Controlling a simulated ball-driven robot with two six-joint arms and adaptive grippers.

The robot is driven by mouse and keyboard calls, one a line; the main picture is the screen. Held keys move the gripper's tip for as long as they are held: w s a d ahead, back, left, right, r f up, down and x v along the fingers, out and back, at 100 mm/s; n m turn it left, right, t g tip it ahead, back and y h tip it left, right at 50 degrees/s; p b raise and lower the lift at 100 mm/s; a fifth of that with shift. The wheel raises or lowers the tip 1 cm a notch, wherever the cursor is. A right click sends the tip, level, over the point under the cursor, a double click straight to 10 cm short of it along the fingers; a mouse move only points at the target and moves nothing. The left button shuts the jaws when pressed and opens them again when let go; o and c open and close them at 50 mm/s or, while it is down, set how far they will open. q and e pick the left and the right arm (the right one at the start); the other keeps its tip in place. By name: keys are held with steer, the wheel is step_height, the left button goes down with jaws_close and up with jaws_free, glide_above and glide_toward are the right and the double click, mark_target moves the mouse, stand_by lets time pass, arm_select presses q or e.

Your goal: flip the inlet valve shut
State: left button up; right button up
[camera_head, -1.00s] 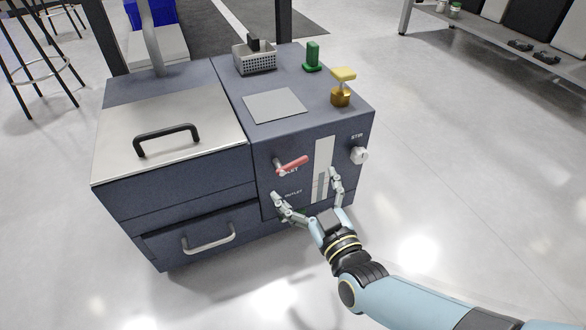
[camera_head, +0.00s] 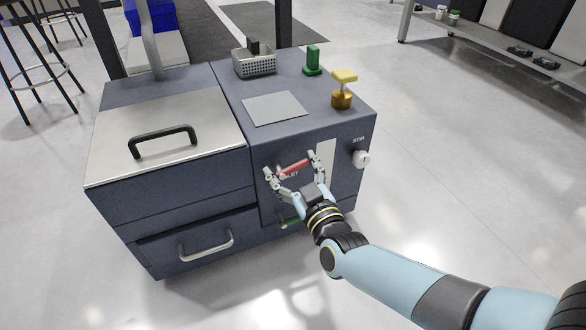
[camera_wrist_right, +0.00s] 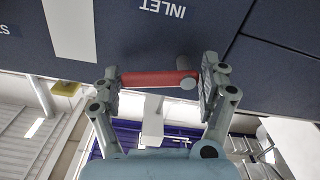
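The inlet valve's red lever (camera_head: 294,164) sits on the front panel of the dark blue cabinet (camera_head: 355,135), beside a partly covered label. It lies nearly level, its right end a little higher. My right gripper (camera_head: 291,166) is open, with one finger at each end of the lever. In the right wrist view the red lever (camera_wrist_right: 150,79) spans the gap between the spread fingers of my right gripper (camera_wrist_right: 158,75), very near both; contact is unclear. The INLET label (camera_wrist_right: 163,8) shows upside down there. My left gripper is not in view.
A white STIR knob (camera_head: 361,159) is to the right. On the cabinet top stand a wire basket (camera_head: 254,62), a green piece (camera_head: 312,60) and a yellow-topped brass part (camera_head: 343,90). A drawer handle (camera_head: 206,246) juts out at left.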

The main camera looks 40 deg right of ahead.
steer(key=c, duration=0.6)
steer(key=m, duration=0.3)
steer(key=shift+f, duration=0.4)
steer(key=o, duration=1.1)
steer(key=shift+s, duration=0.1)
steer(key=v, duration=1.2)
steer(key=shift+d, duration=0.1)
